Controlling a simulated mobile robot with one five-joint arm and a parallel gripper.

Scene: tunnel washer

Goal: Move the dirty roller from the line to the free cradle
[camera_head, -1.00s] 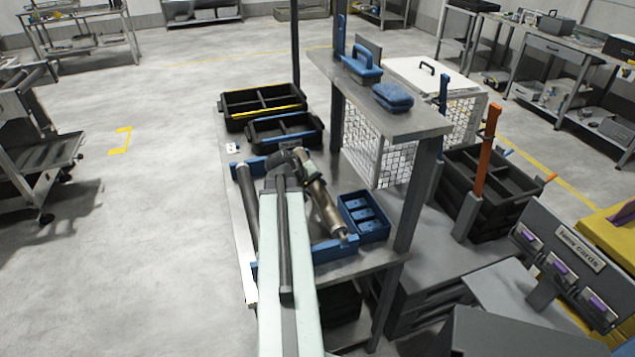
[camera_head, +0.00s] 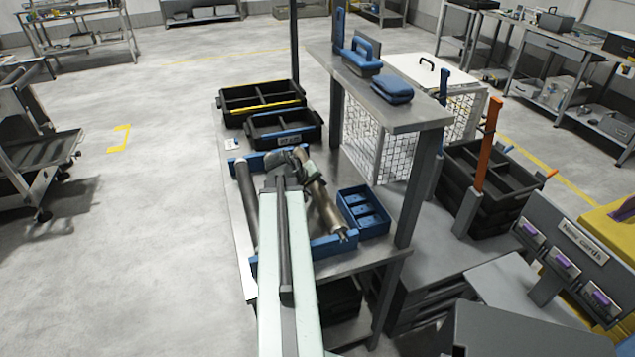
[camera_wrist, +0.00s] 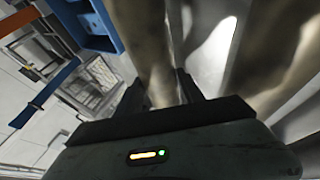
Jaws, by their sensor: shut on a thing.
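The dirty roller (camera_head: 325,206) is a brownish, stained cylinder, held slanted above the bench's blue cradle rails. My gripper (camera_head: 304,168) is shut on it near its far end. In the wrist view the brown roller (camera_wrist: 152,50) runs between the dark fingers. A blue cradle has a far rail (camera_head: 252,162) and a near rail (camera_head: 335,246). A dark grey roller (camera_head: 247,198) lies across its left side. My arm hides the middle of the cradle. I cannot tell whether the dirty roller touches the near rail.
A blue compartment box (camera_head: 364,208) stands close to the right of the roller. Black divided trays (camera_head: 284,137) stand at the bench's far end. A raised shelf (camera_head: 405,115) on a grey post overhangs the right side. Open floor lies to the left.

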